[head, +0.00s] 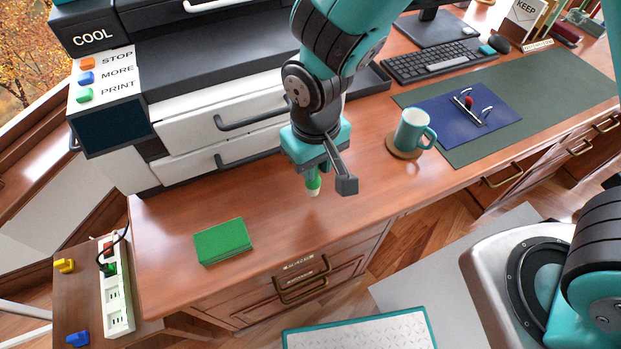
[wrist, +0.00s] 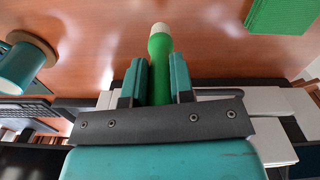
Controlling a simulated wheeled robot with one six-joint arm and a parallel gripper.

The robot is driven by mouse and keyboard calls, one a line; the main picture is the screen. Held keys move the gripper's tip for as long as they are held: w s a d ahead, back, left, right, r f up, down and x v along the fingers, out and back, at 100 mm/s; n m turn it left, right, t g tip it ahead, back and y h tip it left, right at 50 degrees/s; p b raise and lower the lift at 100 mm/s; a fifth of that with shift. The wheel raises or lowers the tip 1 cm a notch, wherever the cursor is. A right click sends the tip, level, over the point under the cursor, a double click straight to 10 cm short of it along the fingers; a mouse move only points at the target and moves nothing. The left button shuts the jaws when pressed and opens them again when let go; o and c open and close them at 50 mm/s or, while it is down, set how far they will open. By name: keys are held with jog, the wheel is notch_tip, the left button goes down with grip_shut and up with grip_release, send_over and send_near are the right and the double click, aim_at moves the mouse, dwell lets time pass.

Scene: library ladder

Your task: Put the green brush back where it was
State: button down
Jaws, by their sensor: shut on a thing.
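The green brush (wrist: 160,48) has a green handle and a pale end, and it stands out between the two teal fingers of my gripper (wrist: 155,82) in the wrist view. My gripper is shut on it. In the head view my gripper (head: 312,170) points down over the brown desk, and only the lower part of the brush (head: 313,184) shows below it. The pale end points down at the desk top. I cannot tell whether it touches the desk. The rest of the brush is hidden by the gripper.
A green pad (head: 223,241) lies on the desk's left part. A teal mug (head: 411,129) stands on a round coaster to the right of my gripper. The printer (head: 222,125) with drawers stands behind. A blue folder (head: 440,116) lies on a dark green mat.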

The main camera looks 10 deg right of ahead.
jog(key=shift+f, duration=2.55)
jog(key=shift+f, duration=0.1)
jog(key=shift+f, duration=0.15)
jog(key=c, duration=1)
grip_release()
jog(key=shift+r, duration=0.2)
notch_tip(320, 180, up, 12)
jog(key=shift+r, duration=0.2)
